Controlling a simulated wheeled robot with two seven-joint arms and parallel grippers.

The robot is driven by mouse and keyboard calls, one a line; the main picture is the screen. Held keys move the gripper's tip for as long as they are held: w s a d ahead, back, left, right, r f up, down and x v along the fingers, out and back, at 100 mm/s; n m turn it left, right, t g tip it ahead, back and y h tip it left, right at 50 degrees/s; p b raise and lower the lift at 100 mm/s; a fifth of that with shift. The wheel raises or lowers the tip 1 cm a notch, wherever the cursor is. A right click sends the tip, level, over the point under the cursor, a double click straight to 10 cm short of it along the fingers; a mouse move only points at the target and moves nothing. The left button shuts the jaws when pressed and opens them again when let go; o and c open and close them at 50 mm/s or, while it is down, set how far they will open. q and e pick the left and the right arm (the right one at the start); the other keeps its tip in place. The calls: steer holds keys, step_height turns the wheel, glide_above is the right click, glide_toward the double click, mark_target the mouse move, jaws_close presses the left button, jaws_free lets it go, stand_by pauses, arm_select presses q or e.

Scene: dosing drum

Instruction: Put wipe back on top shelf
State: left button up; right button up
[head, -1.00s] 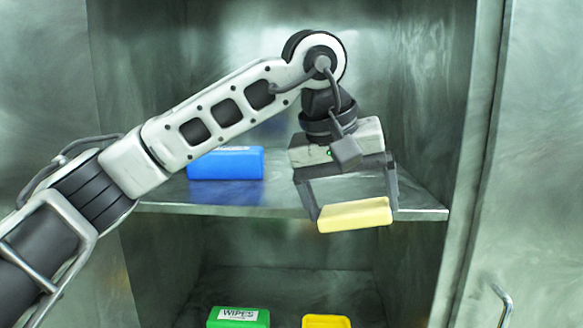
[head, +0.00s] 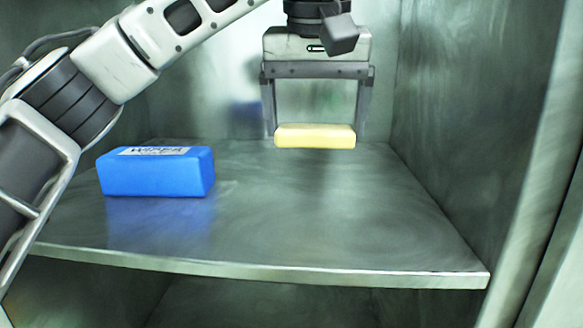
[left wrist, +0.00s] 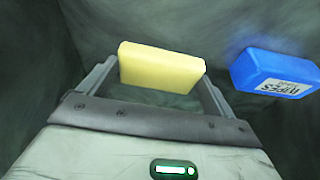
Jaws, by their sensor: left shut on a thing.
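The wipe is a pale yellow block (head: 315,136), held level between the fingers of my left gripper (head: 316,135). The gripper is shut on it, one finger at each end. In the head view it appears above the rear part of the metal shelf (head: 330,220); the exact gap to the shelf is hard to tell. The yellow wipe also shows in the left wrist view (left wrist: 161,68) between the fingertips. A blue box labelled wipes (head: 156,172) stands on the shelf to the left; it shows at the right in the left wrist view (left wrist: 275,73). My right gripper is not in view.
The cabinet's right side wall (head: 460,130) rises beside the shelf. The shelf's front edge (head: 280,272) runs across below. The shelf is bare to the right of the blue box and in front of the held wipe. A dark compartment lies under the shelf.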

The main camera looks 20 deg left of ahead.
mark_target(312, 131)
arm_select(q)
steer(key=f, duration=0.3)
steer(key=shift+s+f, duration=0.15)
steer(key=shift+s, duration=0.2)
steer(key=shift+f, duration=2.3)
steer(key=o, duration=0.6)
steer(key=shift+w, duration=0.1)
steer(key=v, duration=1.2)
